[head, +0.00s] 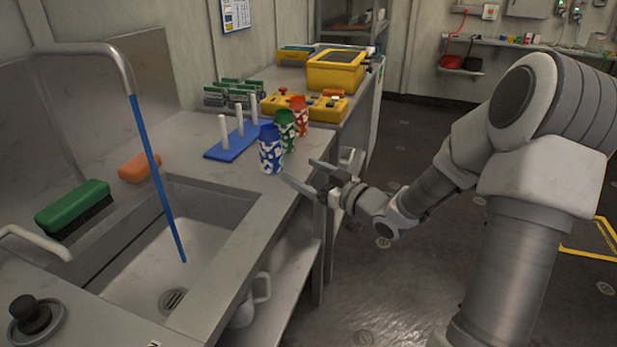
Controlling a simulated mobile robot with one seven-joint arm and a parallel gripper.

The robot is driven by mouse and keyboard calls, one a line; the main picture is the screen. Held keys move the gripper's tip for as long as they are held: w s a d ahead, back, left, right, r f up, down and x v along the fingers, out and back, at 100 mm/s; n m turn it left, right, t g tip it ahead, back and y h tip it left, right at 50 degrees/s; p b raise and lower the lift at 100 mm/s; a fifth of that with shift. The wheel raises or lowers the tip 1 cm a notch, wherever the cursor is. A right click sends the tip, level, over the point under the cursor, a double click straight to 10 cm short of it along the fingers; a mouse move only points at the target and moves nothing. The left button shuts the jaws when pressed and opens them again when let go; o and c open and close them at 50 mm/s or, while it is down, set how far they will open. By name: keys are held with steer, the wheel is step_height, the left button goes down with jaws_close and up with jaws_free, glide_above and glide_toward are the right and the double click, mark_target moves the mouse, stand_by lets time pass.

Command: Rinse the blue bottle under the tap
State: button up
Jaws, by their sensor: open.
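The blue bottle (271,150), blue with white patches, stands upright on the steel counter, to the right of the sink (152,262). A green bottle (285,130) and a red bottle (299,115), similarly patterned, stand in a row behind it. The tap (117,62) arches over the sink, and a blue stream of water (157,180) runs down from it into the basin. My gripper (299,174) is open and empty, its fingers pointing left, just right of the blue bottle near the counter's edge. I cannot tell whether a finger touches the bottle.
A green brush (73,206) and an orange sponge (139,167) lie at the sink's back edge. A white jug (256,293) stands on the shelf below. Yellow cases (336,70) stand farther back. The floor at right is clear.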

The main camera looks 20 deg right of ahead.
mark_target(276, 140)
steer(key=shift+b+x, duration=0.95)
steer(key=shift+x, duration=4.6)
steer(key=c, duration=1.3)
steer(key=shift+r+p, duration=2.05)
steer(key=shift+r, duration=0.45)
steer(key=shift+s, duration=0.15)
